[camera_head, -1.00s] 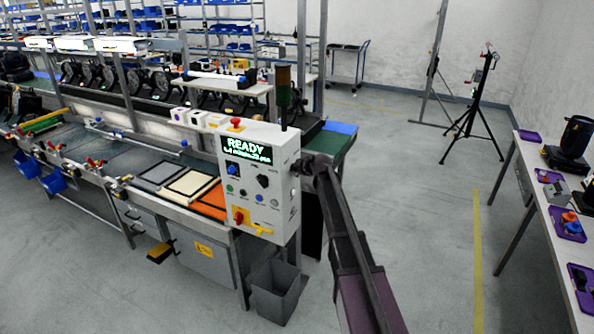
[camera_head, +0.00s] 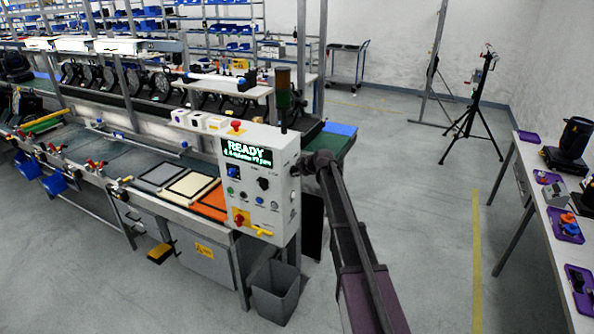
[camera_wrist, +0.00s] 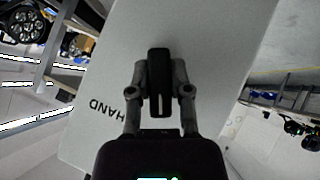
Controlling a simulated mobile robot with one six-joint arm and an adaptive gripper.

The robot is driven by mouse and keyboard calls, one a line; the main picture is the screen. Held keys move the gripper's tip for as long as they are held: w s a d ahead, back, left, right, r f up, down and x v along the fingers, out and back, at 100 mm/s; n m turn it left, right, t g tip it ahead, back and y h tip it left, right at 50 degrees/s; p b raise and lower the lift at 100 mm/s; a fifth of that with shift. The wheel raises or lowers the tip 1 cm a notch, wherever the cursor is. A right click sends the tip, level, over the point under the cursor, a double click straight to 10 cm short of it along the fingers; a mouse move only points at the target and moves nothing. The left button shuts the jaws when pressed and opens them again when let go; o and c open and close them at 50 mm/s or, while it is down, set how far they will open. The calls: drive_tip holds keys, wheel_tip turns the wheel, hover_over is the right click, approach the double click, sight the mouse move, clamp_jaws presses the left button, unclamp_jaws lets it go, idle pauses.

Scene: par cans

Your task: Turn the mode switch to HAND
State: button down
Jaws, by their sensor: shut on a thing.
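The control box (camera_head: 284,160) stands at the end of the bench in the head view, its screen reading READY. In the wrist view a black mode switch knob (camera_wrist: 158,70) is on a pale panel, with a white line on its lower part. The word HAND (camera_wrist: 113,108) is printed upside down, left of the knob and lower. My gripper (camera_wrist: 159,88) has one finger on each side of the knob and is shut on it. In the head view my gripper (camera_head: 314,164) is at the box's right side; the knob is hidden there.
A grey bin (camera_head: 275,292) stands on the floor below the box. A yellow handle (camera_head: 262,232) and a red emergency button (camera_head: 236,128) are on the box. A side table (camera_head: 548,215) with purple trays is at the right. The floor between is open.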

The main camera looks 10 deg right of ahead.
drive_tip(key=g, duration=0.1)
drive_tip(key=m+g+y+p, duration=0.1)
drive_tip(key=shift+w+m+g+y, duration=0.2)
drive_tip(key=shift+m+g+y, duration=0.8)
drive_tip(key=shift+g, duration=0.4)
drive_tip(key=shift+s+f+m+g+y+b, duration=0.1)
drive_tip(key=shift+m+g+y+b, duration=0.7)
drive_tip(key=shift+g+y+b, duration=0.15)
drive_tip(key=shift+s+m+g+y+b, duration=0.1)
drive_tip(key=shift+m+g+y+b, duration=0.4)
drive_tip(key=shift+g+y+b, duration=0.2)
drive_tip(key=shift+a, duration=0.1)
drive_tip(key=c, duration=0.6)
unclamp_jaws()
drive_tip(key=shift+o, duration=0.2)
drive_tip(key=shift+s+r+p, duration=0.1)
drive_tip(key=shift+r+p, duration=0.1)
drive_tip(key=shift+p, duration=0.2)
